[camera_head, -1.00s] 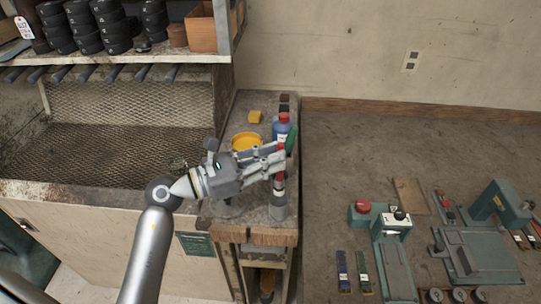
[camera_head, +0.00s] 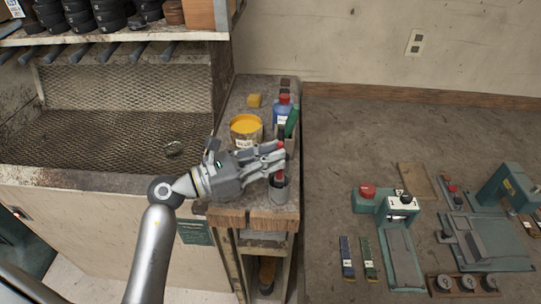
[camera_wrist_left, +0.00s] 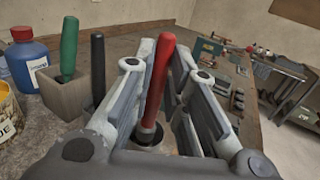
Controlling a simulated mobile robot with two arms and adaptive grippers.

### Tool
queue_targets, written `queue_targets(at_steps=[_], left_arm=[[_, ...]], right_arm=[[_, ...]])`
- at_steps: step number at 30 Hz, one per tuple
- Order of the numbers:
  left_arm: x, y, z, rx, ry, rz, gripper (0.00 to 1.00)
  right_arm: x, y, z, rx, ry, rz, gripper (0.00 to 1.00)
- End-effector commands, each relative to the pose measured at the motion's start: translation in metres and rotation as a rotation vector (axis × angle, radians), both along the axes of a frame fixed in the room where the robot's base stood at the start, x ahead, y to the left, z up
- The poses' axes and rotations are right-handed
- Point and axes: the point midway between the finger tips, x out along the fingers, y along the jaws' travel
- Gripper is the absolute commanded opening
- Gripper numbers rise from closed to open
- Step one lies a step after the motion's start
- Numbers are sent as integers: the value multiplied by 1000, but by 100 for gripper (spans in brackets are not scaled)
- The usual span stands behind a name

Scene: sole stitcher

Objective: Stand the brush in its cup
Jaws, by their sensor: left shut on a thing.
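The red-handled brush (camera_wrist_left: 159,75) stands nearly upright between the fingers of my left gripper (camera_wrist_left: 155,85), which is shut on its handle. In the head view the left gripper (camera_head: 277,158) is over the near part of the narrow bench, with the red handle tip (camera_head: 281,144) just above the fingers. In the wrist view the brush's lower end is at the cup's round mouth, largely hidden by the gripper. I cannot tell how deep it sits. My right gripper is not in view.
A yellow tin (camera_head: 246,127), a blue bottle (camera_head: 281,113) with a red cap and a green-handled tool (camera_head: 291,122) in a block stand behind the gripper. A yellow block (camera_head: 254,100) lies farther back. Teal machines (camera_head: 400,240) stand at the right.

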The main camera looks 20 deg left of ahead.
Motion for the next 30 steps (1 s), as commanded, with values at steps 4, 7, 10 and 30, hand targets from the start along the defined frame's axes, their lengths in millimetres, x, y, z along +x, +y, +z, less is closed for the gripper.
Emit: queue_targets(at_steps=[4, 7, 10, 30], left_arm=[[0, 0, -2, 0, 0, 0, 0], [0, 0, -2, -1, -1, 0, 0], [0, 0, -2, -1, -1, 0, 0], [-6, 6, -3, 1, 2, 1, 40]], right_arm=[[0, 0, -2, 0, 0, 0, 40], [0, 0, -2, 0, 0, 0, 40], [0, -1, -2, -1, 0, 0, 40], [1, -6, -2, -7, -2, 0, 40]])
